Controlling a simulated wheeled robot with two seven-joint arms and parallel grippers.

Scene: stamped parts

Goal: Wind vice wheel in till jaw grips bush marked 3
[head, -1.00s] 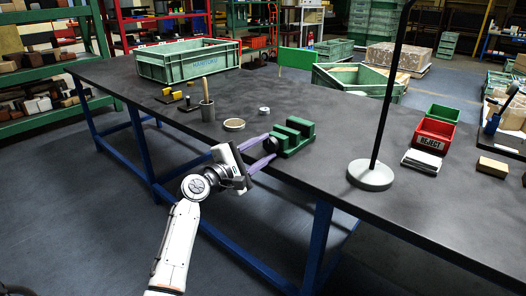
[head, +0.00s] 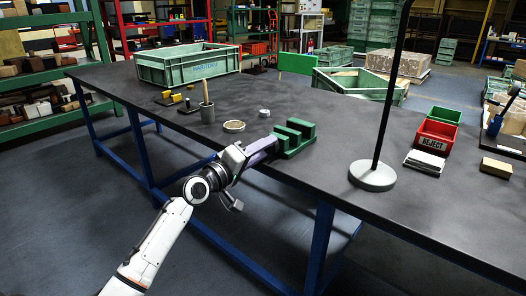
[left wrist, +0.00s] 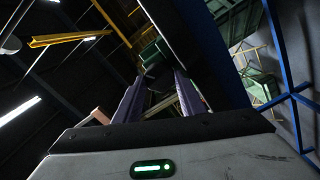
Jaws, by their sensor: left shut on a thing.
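The green vice (head: 295,138) stands at the front edge of the dark workbench, its blocks and the gap between them showing from above. My left gripper (head: 268,146) reaches in from the left with its purple fingers shut on the vice wheel at the vice's near-left end. The wheel is hidden by the fingers in the head view. In the left wrist view, the fingers (left wrist: 157,76) run up to a dark shape at the green vice (left wrist: 150,48). I cannot make out a bush or a number 3 in the jaws. My right gripper is not in view.
A lamp base (head: 372,175) and a red REJECT bin (head: 436,134) stand to the right. A green crate (head: 188,66) is behind.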

